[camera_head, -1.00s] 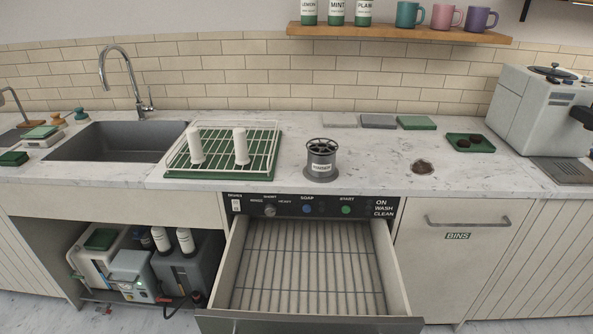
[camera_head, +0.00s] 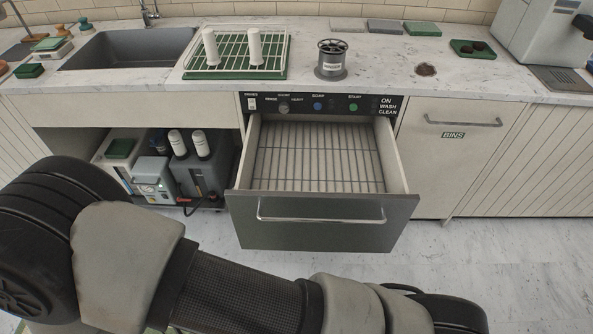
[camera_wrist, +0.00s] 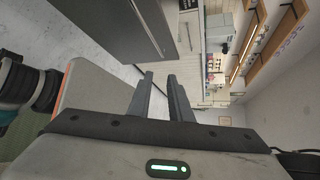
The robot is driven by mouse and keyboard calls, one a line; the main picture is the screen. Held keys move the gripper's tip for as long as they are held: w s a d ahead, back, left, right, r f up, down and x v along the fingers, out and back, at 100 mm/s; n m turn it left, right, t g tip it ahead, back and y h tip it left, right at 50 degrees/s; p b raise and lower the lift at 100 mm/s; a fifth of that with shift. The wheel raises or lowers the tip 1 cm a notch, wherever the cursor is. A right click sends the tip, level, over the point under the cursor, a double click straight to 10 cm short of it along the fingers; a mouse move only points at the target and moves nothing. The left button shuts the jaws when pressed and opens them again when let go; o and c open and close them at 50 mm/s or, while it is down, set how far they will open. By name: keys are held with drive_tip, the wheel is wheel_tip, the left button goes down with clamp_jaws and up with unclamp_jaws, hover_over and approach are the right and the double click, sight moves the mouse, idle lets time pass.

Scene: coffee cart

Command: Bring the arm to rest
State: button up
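My arm crosses the bottom of the head view, folded in front of the cart. My gripper is outside the head view. In the wrist view my gripper (camera_wrist: 161,98) shows two dark fingers with a clear gap between them. Nothing is between the fingers, and they point into open room, away from the counter things. The wrist view is turned on its side.
The dishwasher drawer (camera_head: 320,222) stands pulled out and its rack (camera_head: 318,160) is empty. The floor (camera_head: 530,270) at right is clear.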

drive_tip(key=w+d+r+n+g+y+p, duration=0.1)
drive_tip(key=w+d+r+n+y+p, duration=0.2)
drive_tip(key=d+r+n, duration=0.3)
drive_tip(key=w+d+r+n+g+y+p, duration=0.2)
drive_tip(key=d+r+n, duration=0.5)
drive_tip(key=r+n, duration=0.7)
drive_tip(key=w+d+r+n+g+y+p, duration=0.1)
drive_tip(key=w+d+r+n+y+p, duration=0.3)
drive_tip(key=r+n, duration=0.6)
wheel_tip(320, 180, up, 12)
drive_tip(key=d+y+p, duration=0.1)
drive_tip(key=d+p, duration=0.1)
drive_tip(key=shift+w+d+n+g, duration=0.3)
drive_tip(key=shift+w+d, duration=0.05)
